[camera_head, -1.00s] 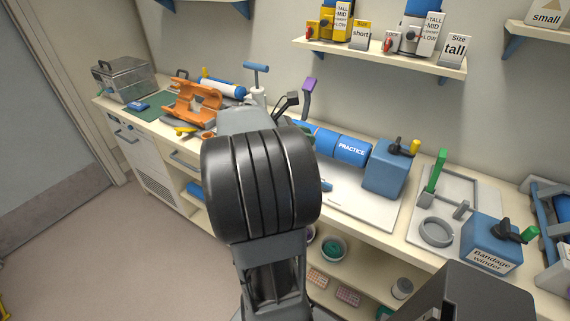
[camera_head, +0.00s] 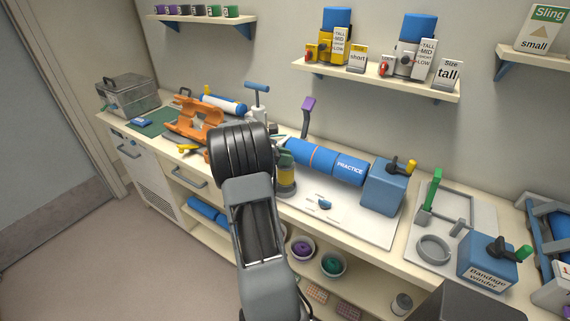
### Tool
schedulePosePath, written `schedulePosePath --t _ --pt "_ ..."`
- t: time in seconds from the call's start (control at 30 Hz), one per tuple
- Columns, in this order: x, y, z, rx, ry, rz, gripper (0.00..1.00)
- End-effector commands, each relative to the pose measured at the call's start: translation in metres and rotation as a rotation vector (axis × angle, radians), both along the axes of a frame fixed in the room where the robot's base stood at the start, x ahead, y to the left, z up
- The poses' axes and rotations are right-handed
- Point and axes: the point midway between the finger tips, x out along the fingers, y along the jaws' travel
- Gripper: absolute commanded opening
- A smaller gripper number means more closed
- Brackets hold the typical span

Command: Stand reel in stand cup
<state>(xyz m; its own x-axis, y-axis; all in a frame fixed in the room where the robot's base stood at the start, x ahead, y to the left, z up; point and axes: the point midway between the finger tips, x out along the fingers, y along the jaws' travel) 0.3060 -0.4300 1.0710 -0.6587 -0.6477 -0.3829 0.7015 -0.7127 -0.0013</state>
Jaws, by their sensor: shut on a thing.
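My gripper (camera_head: 279,136) is mostly hidden behind my dark wrist and forearm, left of centre. Only a little grey shows at its right, above a yellow cylinder with a green upper part, probably the reel (camera_head: 287,175). The cylinder looks upright, with a grey bottom, over the left end of the white board. Its contact with the fingers and with whatever is below it is hard to see. A low grey ring-shaped cup (camera_head: 433,249), possibly the stand cup, sits empty on the light tray at the right, well apart from my gripper.
A blue PRACTICE roll (camera_head: 327,162) and blue crank box (camera_head: 384,187) lie right of my arm. The bandage winder (camera_head: 487,262) and a green-handled post (camera_head: 430,195) flank the grey ring. An orange cradle (camera_head: 197,121) and pump (camera_head: 257,97) stand left and behind. Bowls sit on the lower shelf.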

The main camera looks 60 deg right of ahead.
Motion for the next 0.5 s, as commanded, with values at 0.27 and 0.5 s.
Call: schedulePosePath --t 0.27,0.5 --pt "0.005 -0.003 -0.020 0.003 0.003 0.002 0.00" --pt "0.005 -0.003 -0.037 -0.002 0.000 0.001 0.00"
